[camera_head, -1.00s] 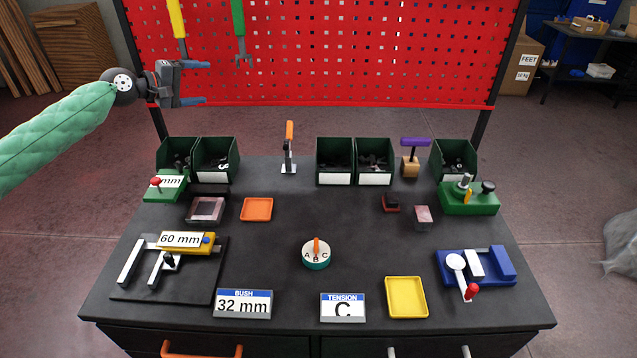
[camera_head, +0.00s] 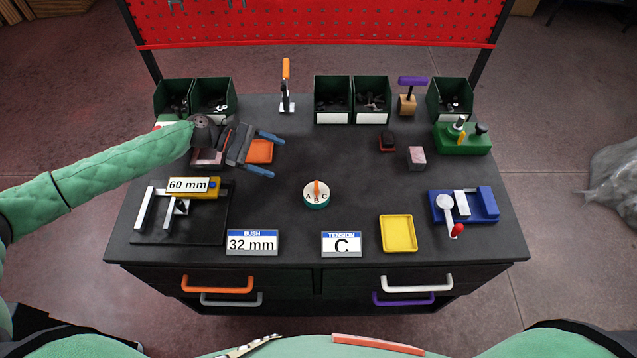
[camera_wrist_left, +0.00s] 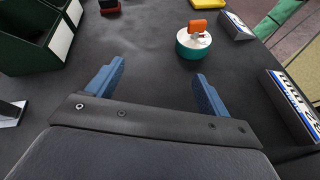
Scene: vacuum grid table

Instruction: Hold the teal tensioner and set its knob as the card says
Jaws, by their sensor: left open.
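The teal tensioner (camera_head: 316,203) is a short round base with a white top marked A, B, C, standing at the middle of the table. Its orange knob (camera_head: 317,188) points to the back, near the B. It also shows in the left wrist view (camera_wrist_left: 193,45), ahead of the fingers and apart from them. The tension card (camera_head: 342,245) stands at the front and reads C. My left gripper (camera_head: 275,156) is open and empty above the table, left of and behind the tensioner, near the orange tray (camera_head: 260,151). My right gripper is not in view.
The bush card (camera_head: 252,243) reads 32 mm. A yellow tray (camera_head: 398,233) and a blue fixture (camera_head: 482,206) lie to the right. A black fixture plate (camera_head: 150,237) with a 60 mm label is at left. Dark green bins (camera_head: 334,118) line the back. The table around the tensioner is clear.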

